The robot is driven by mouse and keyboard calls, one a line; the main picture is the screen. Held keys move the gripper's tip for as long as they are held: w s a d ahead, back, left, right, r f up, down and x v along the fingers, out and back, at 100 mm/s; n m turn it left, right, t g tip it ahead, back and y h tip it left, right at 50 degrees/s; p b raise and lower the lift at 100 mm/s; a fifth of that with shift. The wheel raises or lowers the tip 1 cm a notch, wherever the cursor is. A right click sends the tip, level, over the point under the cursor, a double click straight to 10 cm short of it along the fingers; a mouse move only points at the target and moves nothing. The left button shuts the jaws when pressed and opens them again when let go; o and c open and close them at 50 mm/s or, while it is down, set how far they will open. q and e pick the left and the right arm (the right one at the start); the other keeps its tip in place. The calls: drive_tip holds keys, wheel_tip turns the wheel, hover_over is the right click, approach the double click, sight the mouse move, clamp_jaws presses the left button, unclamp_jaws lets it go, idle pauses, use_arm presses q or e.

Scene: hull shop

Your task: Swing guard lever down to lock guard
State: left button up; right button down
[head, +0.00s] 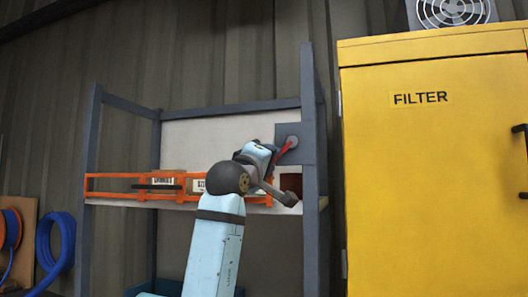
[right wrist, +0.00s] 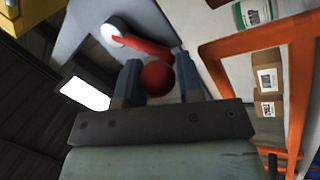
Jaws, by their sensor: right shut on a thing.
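The red guard lever (head: 285,149) is mounted on a grey plate (head: 283,130) at the right post of the rack. From its round pale pivot it slants down and to the left. In the right wrist view the lever (right wrist: 140,46) ends in a red ball knob (right wrist: 157,77). My right gripper (right wrist: 156,80) is shut on this knob, with one finger on each side. In the head view my right gripper (head: 276,156) is partly hidden by its own wrist. The orange guard (head: 108,190) runs across the shelf front. My left gripper is out of view.
The grey rack (head: 310,100) has its right post close beside my arm. A yellow filter cabinet (head: 435,170) stands to the right. Boxes (right wrist: 268,78) sit on the shelf behind the guard. A blue hose coil (head: 56,245) hangs at lower left.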

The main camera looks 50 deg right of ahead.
drive_tip(key=shift+s+d+f+n+t+p, duration=0.1)
drive_tip(key=shift+s+f+n+t+p, duration=0.15)
drive_tip(key=shift+n, duration=0.35)
drive_tip(key=shift+s+d+n+t+p, duration=0.15)
drive_tip(key=shift+n+t, duration=0.2)
drive_tip(key=shift+n, duration=0.25)
drive_tip(key=shift+s+a+f+n, duration=0.1)
drive_tip(key=shift+n, duration=0.4)
drive_tip(key=shift+f+t, duration=0.1)
drive_tip(key=shift+t, duration=0.3)
drive_tip(key=c, duration=0.8)
unclamp_jaws()
drive_tip(key=shift+c, duration=0.2)
drive_tip(key=shift+s, duration=0.15)
drive_tip(key=shift+f+n, duration=0.15)
drive_tip(key=shift+n, duration=0.15)
